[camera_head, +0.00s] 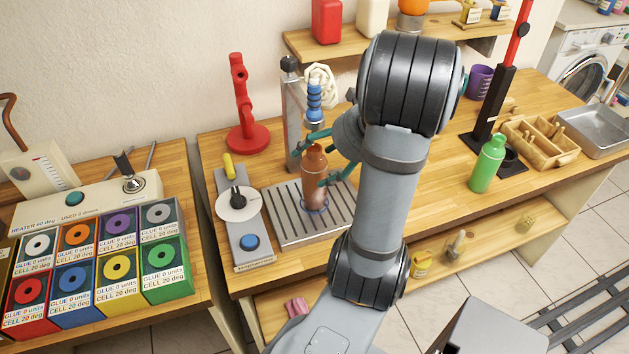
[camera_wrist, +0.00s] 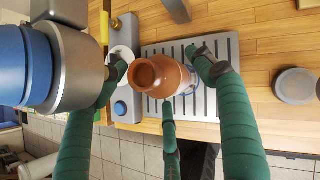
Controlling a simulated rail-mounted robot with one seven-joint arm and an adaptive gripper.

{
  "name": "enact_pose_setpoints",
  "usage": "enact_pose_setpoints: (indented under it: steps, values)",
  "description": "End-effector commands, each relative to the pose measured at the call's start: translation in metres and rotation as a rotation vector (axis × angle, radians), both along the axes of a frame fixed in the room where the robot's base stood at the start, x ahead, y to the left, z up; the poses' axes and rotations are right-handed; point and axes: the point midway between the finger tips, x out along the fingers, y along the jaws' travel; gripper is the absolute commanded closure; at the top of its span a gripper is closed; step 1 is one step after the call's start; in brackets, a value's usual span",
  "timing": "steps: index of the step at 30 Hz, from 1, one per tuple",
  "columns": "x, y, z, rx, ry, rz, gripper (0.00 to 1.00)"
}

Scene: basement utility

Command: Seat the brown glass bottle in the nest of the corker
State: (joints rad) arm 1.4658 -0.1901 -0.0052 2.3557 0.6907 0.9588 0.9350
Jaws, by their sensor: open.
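The brown bottle (camera_head: 314,180) stands upright on a grey slatted tray (camera_head: 283,228), with a blue ring at its base. In the wrist view I look down on its mouth and shoulder (camera_wrist: 158,76). My gripper (camera_head: 326,158) is open, its green fingers spread around the bottle; in the wrist view the fingers (camera_wrist: 162,80) sit at its left, right and front. I cannot tell whether any finger touches it. The likely corker is the black column with a red lever (camera_head: 490,105) at the right; a dark round piece at its foot (camera_head: 512,160) may be its nest.
A green bottle (camera_head: 488,163) stands right beside the corker's foot. A filler with a blue nozzle (camera_head: 314,100) rises behind the brown bottle. A red stand (camera_head: 246,120) is at the back left. A wooden box (camera_head: 541,141) and metal tray (camera_head: 597,131) lie right.

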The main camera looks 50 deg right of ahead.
Motion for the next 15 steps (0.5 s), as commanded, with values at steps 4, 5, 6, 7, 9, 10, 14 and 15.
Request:
enact_pose_setpoints:
  steps: [4,5,6,7,9,10,14,15]
  values:
    - [0.0004,0.0001,0.0002,0.0,0.0,0.0,0.31]
    - [0.0004,0.0001,0.0002,0.0,0.0,0.0,0.31]
    - [0.0003,0.0001,0.0002,0.0,-0.001,0.0,0.32]
    - [0.0003,0.0001,0.0002,0.0,-0.001,0.0,0.34]
    - [0.0003,0.0,0.0003,0.0,-0.001,0.0,0.38]
    - [0.0002,0.0,0.0004,0.0,-0.001,0.0,0.4]
    - [0.0001,0.0,0.0005,0.0,-0.001,0.0,0.48]
    - [0.0001,-0.0001,0.0005,-0.001,-0.001,-0.001,0.5]
